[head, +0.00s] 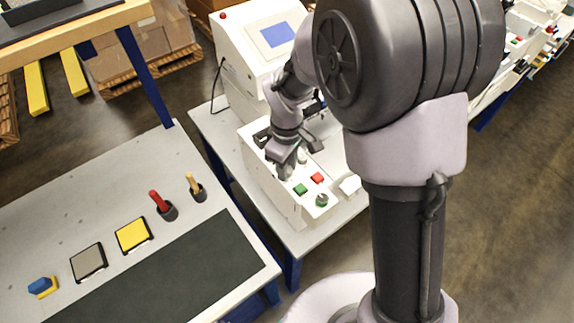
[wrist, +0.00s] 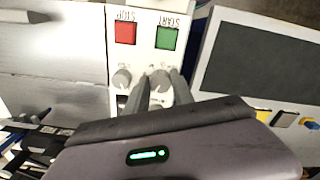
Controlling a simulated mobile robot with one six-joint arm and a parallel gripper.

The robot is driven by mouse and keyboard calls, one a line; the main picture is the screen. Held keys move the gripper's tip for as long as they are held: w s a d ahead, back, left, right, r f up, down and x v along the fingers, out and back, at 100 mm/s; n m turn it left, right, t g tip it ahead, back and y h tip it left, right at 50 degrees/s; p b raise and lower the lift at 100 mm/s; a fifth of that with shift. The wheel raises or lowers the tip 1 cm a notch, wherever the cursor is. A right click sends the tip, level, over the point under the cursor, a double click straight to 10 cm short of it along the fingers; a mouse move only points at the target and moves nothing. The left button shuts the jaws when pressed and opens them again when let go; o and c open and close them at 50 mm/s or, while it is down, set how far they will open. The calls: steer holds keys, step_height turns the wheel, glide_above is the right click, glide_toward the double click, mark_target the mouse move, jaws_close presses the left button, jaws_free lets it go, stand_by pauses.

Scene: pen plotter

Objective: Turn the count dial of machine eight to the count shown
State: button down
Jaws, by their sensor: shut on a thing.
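A white machine (head: 262,165) with a control panel stands on the grey table in the head view. My gripper (head: 290,168) reaches down onto its panel. In the wrist view, my gripper's fingers (wrist: 161,82) are shut on a pale grey dial (wrist: 160,77), one finger on each side. A second grey knob (wrist: 122,78) sits to its left, apart from the fingers. A red STOP button (wrist: 125,33) and a green START button (wrist: 167,38) are above, with upside-down labels. The dial's marks are too small or hidden to read, and no machine number is legible.
A bench (head: 120,205) with a dark mat (head: 160,280) stands at the left. It holds a red-handled tool (head: 159,202), a yellow pad (head: 133,235) and a grey pad (head: 88,262). A blue screen (head: 277,35) is on the machine's rear housing.

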steer(key=m, duration=0.4)
steer(key=m+b, duration=0.1)
steer(key=m, duration=0.2)
steer(key=shift+a+m, duration=0.1)
steer(key=shift+m, duration=0.2)
steer(key=m+b, duration=0.1)
steer(key=m, duration=0.3)
steer(key=shift+a+m+b, duration=0.1)
steer(key=shift+m+b, duration=0.3)
steer(key=shift+m, duration=1.3)
steer(key=c, duration=1.1)
jaws_free()
step_height(320, 180, up, 17)
steer(key=p, duration=0.5)
steer(key=shift+r+p, duration=0.2)
steer(key=shift+p, duration=0.2)
